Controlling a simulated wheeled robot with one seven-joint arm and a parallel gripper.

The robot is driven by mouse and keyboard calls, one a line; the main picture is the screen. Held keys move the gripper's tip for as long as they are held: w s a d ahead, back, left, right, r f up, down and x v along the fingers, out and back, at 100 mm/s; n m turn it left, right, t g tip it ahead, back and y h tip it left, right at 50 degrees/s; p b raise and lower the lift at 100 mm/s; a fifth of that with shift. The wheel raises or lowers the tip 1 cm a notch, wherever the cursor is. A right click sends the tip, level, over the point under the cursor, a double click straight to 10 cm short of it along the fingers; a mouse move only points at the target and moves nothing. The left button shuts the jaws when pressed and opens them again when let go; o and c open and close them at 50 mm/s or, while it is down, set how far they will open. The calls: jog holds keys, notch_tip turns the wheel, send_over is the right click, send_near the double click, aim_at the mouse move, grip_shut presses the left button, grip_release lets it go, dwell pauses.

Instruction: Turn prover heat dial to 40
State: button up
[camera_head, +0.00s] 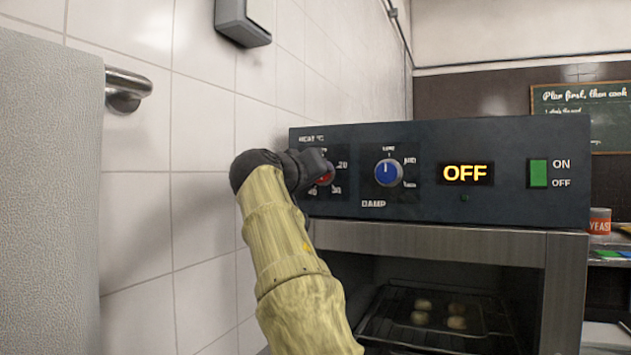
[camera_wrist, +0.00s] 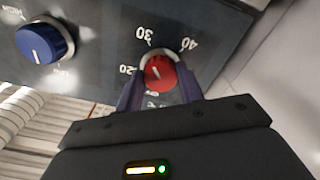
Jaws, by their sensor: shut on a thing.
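The red heat dial (camera_head: 326,175) sits at the left end of the prover's dark control panel (camera_head: 300,206), partly hidden by my gripper in the head view. In the wrist view the dial (camera_wrist: 158,74) is close up, with 20, 30 and 40 printed around it. My gripper (camera_head: 314,172) is at the dial; in the wrist view its fingers (camera_wrist: 160,88) stand on either side of it, shut on it. A small pale mark shows on the dial face, but I cannot tell surely which number it points to.
A blue damp dial (camera_head: 389,172) is right of the heat dial; it also shows in the wrist view (camera_wrist: 44,42). The display (camera_head: 465,173) reads OFF, beside a green switch (camera_head: 538,173). A tiled wall (camera_head: 205,140) is close on the left. Dough pieces (camera_head: 440,312) sit inside.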

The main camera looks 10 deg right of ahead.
jog(key=m, duration=0.7)
jog(key=m+b, duration=0.1)
jog(key=m, duration=0.6)
jog(key=shift+w+a+f, duration=0.15)
jog(key=shift+w+f, duration=0.05)
dwell(0.3)
jog(key=o, duration=1)
jog(key=shift+r, duration=0.1)
jog(key=shift+s, duration=0.1)
